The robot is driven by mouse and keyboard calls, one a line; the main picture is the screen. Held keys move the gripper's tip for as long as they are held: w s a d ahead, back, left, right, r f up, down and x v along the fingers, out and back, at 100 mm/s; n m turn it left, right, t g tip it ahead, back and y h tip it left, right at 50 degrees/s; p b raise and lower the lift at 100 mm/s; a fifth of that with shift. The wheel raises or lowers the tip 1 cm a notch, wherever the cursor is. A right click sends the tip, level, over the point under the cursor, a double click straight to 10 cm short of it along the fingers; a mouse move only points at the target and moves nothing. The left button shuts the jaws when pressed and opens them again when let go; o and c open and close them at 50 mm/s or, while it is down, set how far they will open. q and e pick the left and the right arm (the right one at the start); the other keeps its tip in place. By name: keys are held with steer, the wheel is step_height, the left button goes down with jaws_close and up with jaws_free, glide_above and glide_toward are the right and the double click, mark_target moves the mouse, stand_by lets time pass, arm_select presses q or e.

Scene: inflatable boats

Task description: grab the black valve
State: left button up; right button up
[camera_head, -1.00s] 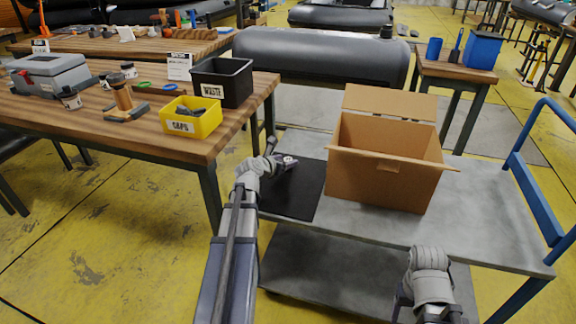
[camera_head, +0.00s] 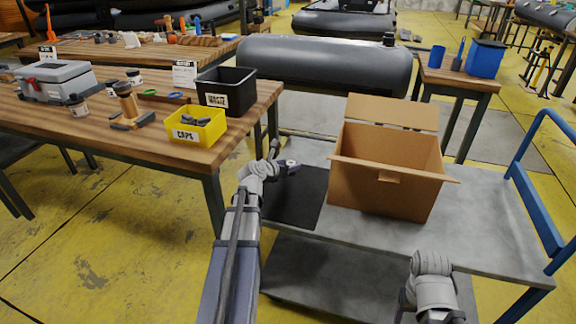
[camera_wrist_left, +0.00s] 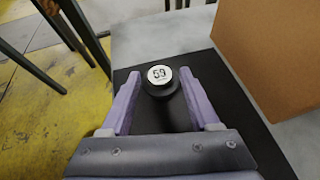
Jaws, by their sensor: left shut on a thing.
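The black valve (camera_wrist_left: 160,90) is a round black piece with a white top disc marked 59. In the left wrist view it sits between the two pale purple fingers of my left gripper (camera_wrist_left: 160,82), which is shut on it. In the head view my left gripper (camera_head: 286,168) is over the far part of the black mat (camera_head: 296,200) on the cart, and the valve shows only as a small dark and white spot. I cannot tell whether the valve touches the mat. My right gripper (camera_head: 432,311) is at the bottom edge, its fingers unclear.
An open cardboard box (camera_head: 385,190) stands on the grey cart (camera_head: 480,215), just right of the mat. A wooden table (camera_head: 190,155) at left carries a yellow caps bin (camera_head: 195,134) and a black waste bin (camera_head: 218,100). A blue cart handle (camera_head: 535,215) rises at right.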

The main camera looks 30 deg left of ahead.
step_height(320, 180, up, 8)
steer(key=p, duration=0.7)
